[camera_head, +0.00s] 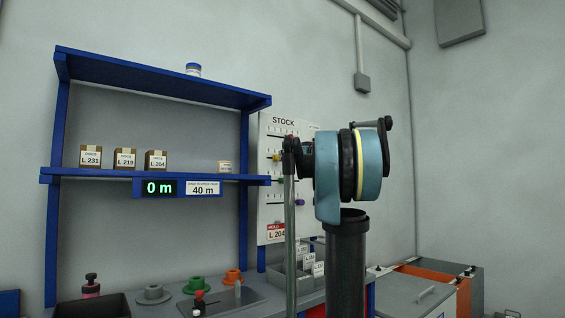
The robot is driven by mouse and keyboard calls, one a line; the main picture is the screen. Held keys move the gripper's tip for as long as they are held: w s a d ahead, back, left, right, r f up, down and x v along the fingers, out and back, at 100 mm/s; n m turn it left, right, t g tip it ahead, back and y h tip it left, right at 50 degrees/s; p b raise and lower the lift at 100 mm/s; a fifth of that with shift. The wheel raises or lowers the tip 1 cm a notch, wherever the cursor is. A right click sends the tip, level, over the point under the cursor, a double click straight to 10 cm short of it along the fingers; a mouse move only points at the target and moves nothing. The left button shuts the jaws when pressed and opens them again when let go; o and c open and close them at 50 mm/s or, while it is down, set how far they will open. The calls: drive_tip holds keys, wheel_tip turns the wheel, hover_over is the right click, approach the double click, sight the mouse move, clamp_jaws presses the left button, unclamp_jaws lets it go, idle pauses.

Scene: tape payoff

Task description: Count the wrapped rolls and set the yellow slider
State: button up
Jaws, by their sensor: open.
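The white STOCK board (272,205) stands behind the bench, with several scales on it. A yellow slider (277,157) sits on its second scale; dark arm-like parts hide the board's right side. A green slider (281,181) is lower down. A small white-and-blue cylinder (193,70) stands on the top shelf. A small pale cylinder (224,167) stands on the lower shelf's right end. I cannot tell whether either is a wrapped roll. My arm, teal and dark, stands in front at right of centre. I cannot make out my gripper's fingers.
The blue shelf (155,80) carries boxes L 231 (91,157), L 219 (124,160) and L 204 (156,161). A display (159,188) reads 0 m beside a 40 m label. A red-headed card under the board reads L 204. Green (199,285) and orange (233,277) flanged pieces are on the bench.

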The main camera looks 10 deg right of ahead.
drive_tip(key=v, duration=0.5)
drive_tip(key=shift+s+d, duration=0.2)
drive_tip(key=shift+s, duration=0.1)
drive_tip(key=s+a+f+g, duration=0.35)
drive_tip(key=s+f, duration=0.25)
drive_tip(key=f, duration=0.4)
drive_tip(key=s+a+f+g+h, duration=0.15)
drive_tip(key=s+a+f, duration=0.25)
drive_tip(key=s+f, duration=0.5)
drive_tip(key=s+a+f+g, duration=0.3)
drive_tip(key=s+a+f, duration=0.1)
drive_tip(key=f, duration=0.8)
drive_tip(key=s+d+f+m+g+h, duration=0.1)
drive_tip(key=s+d+f+m+h, duration=0.1)
drive_tip(key=s+f, duration=0.6)
drive_tip(key=s+d+f+m+g+h, duration=0.2)
drive_tip(key=s+f, duration=0.6)
drive_tip(key=f, duration=0.6)
drive_tip(key=s+d+f+m+g+h, duration=0.1)
drive_tip(key=s+d+f+g+h, duration=0.1)
drive_tip(key=s+f, duration=0.6)
wheel_tip(320, 180, down, 3)
drive_tip(key=shift+d+f+m+h, duration=0.15)
drive_tip(key=shift+d+m+h, duration=0.25)
drive_tip(key=shift+d+h, duration=0.5)
drive_tip(key=shift+d, duration=0.1)
drive_tip(key=shift+w+f, duration=0.2)
drive_tip(key=shift+w, duration=0.3)
